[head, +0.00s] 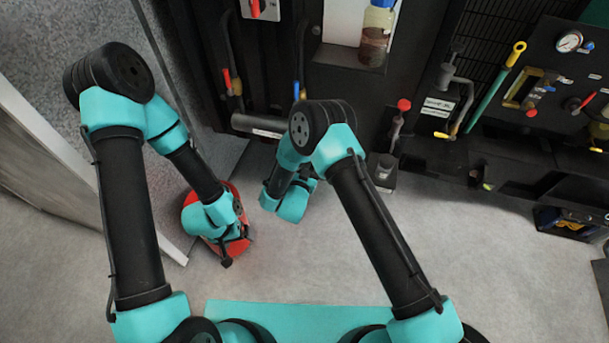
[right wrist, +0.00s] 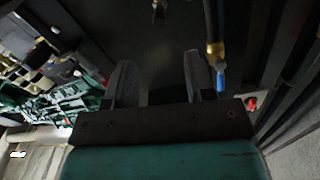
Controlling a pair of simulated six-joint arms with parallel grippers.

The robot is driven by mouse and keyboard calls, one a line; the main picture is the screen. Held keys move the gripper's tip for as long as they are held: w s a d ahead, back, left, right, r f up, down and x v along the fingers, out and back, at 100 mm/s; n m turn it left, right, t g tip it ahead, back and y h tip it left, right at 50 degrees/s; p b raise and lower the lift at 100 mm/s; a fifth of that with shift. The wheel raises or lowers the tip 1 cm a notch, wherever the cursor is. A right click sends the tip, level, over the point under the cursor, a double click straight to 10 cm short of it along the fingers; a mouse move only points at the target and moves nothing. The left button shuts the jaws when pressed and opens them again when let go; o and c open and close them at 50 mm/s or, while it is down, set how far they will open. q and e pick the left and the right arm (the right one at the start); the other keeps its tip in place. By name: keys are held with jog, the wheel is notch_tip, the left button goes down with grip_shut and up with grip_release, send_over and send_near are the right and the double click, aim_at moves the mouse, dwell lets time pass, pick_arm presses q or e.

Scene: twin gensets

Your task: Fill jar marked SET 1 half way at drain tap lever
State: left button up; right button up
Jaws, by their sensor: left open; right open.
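A jar (head: 376,32) with a blue cap and dark brown liquid in its lower part stands on a ledge at the top of the head view; I cannot read a SET 1 mark on it. A blue-ended lever (head: 297,90) hangs below the machine, and a red-ended lever (head: 227,80) is left of it. In the right wrist view, a brass valve with a blue lever (right wrist: 220,72) is just beyond my open, empty right gripper (right wrist: 161,80). My right gripper is hidden in the head view. My left gripper (head: 228,260) is open, low over a red object.
The red object (head: 236,190) on the floor is mostly covered by my left arm. Another red-knobbed lever (head: 403,105) stands right of my right arm. A gauge panel (head: 570,42) and a yellow-ended teal bar (head: 497,88) are at the right.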

jog(key=shift+v, duration=2.2)
jog(key=s+d+f+n+g+y, duration=0.1)
jog(key=d+f+g+y, duration=0.25)
jog(key=d, duration=0.35)
jog(key=s+d+f+n+g+y, duration=0.1)
jog(key=s+d+f+g+y, duration=0.1)
jog(key=d+g, duration=0.4)
jog(key=s+d+g+y, duration=0.1)
jog(key=s+d+g, duration=0.2)
jog(key=s+d, duration=0.3)
jog(key=s+d+r+n+g+y, duration=0.1)
jog(key=s+d+g, duration=0.3)
jog(key=s, duration=0.9)
jog(key=shift+d+r+y, duration=0.2)
jog(key=shift+d+y, duration=0.25)
jog(key=shift+d, duration=0.45)
